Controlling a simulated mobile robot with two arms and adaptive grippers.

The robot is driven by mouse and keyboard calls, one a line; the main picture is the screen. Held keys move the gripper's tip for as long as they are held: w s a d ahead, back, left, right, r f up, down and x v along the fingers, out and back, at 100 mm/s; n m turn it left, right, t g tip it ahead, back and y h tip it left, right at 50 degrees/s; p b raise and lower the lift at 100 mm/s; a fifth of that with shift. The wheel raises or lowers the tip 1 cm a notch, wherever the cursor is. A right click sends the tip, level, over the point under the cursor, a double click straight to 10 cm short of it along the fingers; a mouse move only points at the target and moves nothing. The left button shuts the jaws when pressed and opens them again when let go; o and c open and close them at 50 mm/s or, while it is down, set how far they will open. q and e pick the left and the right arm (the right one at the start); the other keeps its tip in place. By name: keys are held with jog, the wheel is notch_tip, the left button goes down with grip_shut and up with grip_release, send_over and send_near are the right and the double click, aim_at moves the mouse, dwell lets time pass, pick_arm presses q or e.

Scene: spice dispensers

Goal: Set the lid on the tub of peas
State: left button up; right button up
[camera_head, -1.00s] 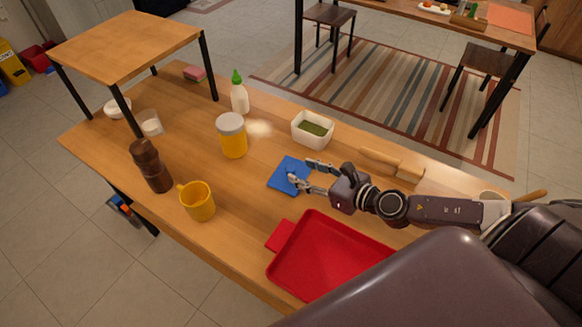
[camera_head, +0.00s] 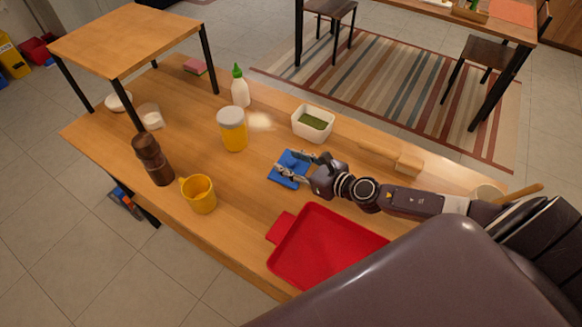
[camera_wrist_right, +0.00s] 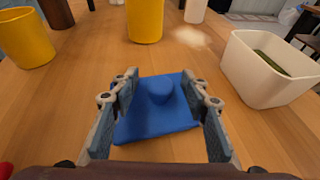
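The blue square lid (camera_head: 287,174) lies flat on the table, left of the tub. In the right wrist view the lid (camera_wrist_right: 155,122) shows a round knob (camera_wrist_right: 160,91) on top. The white tub (camera_head: 313,126) with green peas (camera_head: 312,121) stands open behind the lid; in the wrist view the tub (camera_wrist_right: 262,72) is at the right. My right gripper (camera_head: 290,167) is open at the lid, its fingers (camera_wrist_right: 160,108) apart on either side of the knob. I cannot tell if they touch the lid. My left gripper is not in view.
A red tray (camera_head: 325,250) lies in front of the gripper. A yellow jar (camera_head: 234,139), yellow mug (camera_head: 199,194), brown mill (camera_head: 152,160) and green-capped bottle (camera_head: 240,90) stand to the left. A wooden rolling pin (camera_head: 392,157) lies to the right. A small raised table (camera_head: 125,38) stands at the far left.

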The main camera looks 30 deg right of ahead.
grip_shut()
